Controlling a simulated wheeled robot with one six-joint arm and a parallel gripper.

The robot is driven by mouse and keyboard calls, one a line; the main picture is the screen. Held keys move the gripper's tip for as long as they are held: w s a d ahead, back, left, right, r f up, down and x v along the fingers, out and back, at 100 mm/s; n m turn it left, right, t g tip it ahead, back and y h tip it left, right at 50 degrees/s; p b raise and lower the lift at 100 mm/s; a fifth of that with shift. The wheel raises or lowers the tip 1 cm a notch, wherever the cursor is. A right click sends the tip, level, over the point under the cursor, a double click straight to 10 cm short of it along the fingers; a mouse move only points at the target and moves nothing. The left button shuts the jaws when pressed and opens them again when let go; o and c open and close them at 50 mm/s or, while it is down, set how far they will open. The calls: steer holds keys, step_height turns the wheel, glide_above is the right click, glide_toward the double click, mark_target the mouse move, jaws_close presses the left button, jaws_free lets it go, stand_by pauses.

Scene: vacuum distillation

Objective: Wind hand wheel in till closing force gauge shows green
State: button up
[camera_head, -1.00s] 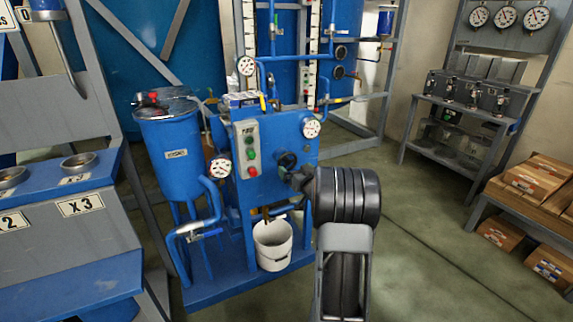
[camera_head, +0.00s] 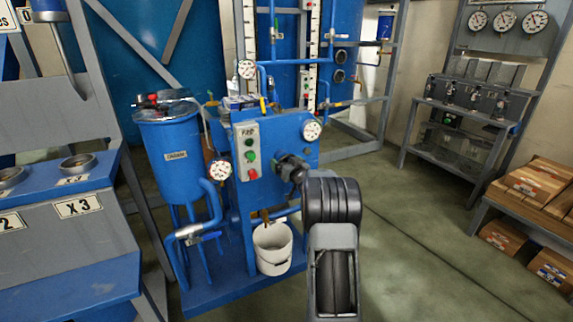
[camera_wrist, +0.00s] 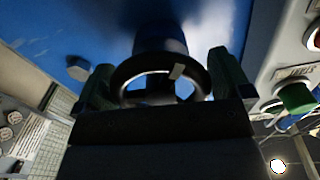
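The black hand wheel (camera_wrist: 160,73) is on the blue front panel, between the two fingers of my gripper (camera_wrist: 164,80) in the wrist view. The fingers stand wide apart, one on each side of the rim; I cannot tell whether they touch it. A light mark shows on the wheel's rim. In the head view my gripper (camera_head: 288,168) is at the panel and hides most of the wheel. White dial gauges sit at the panel's upper right (camera_head: 312,130), at its left (camera_head: 220,170) and above it (camera_head: 246,69). Their readings are too small to tell, and no green is readable.
A control box (camera_head: 247,150) with green and red buttons is left of the wheel; a green button (camera_wrist: 295,97) is close to my right finger. A white bucket (camera_head: 273,248) stands below. A blue tank (camera_head: 172,150) is at the left.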

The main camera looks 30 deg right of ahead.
steer(key=c, duration=0.5)
steer(key=shift+r+m+p, duration=0.25)
steer(key=shift+m+p, duration=0.15)
steer(key=shift+p, duration=0.55)
steer(key=shift+c, duration=0.2)
steer(key=shift+m+p, duration=0.4)
steer(key=shift+p, duration=0.1)
steer(key=shift+f+m+p, duration=0.2)
steer(key=shift+m+p, duration=0.25)
steer(key=shift+m, duration=0.15)
steer(key=o, duration=0.7)
steer(key=shift+c, duration=0.2)
